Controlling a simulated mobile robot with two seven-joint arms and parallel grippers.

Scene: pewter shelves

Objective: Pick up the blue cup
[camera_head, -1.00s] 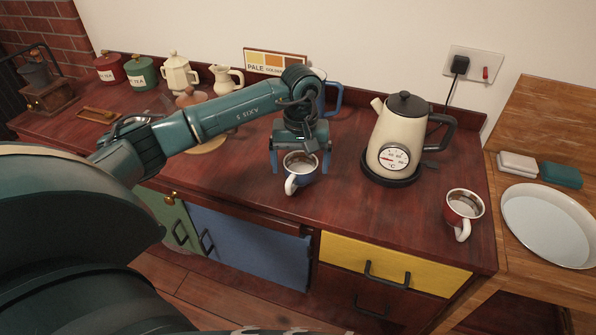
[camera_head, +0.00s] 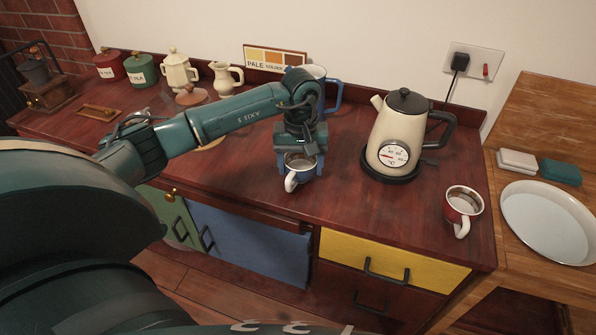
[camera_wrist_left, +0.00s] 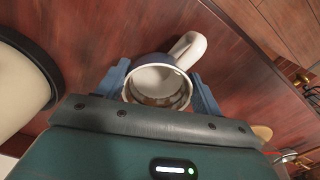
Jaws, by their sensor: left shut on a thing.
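The blue cup (camera_head: 300,169) has a white handle and a pale inside. It stands upright on the dark red wooden counter, near the front edge, left of the kettle. My left gripper (camera_head: 299,170) comes down over it from behind and is shut on it. In the left wrist view the cup (camera_wrist_left: 160,82) sits between the two blue fingers (camera_wrist_left: 160,90), with its white handle pointing away to the upper right. Whether the cup touches the counter cannot be told for sure. My right gripper is not in view.
A cream kettle (camera_head: 391,135) stands right of the cup. A red cup (camera_head: 462,207) is further right, near the counter's edge. A blue-handled jug (camera_head: 333,95) is behind my arm. A white plate (camera_head: 548,222) lies on the side table. The counter (camera_head: 375,205) before the kettle is clear.

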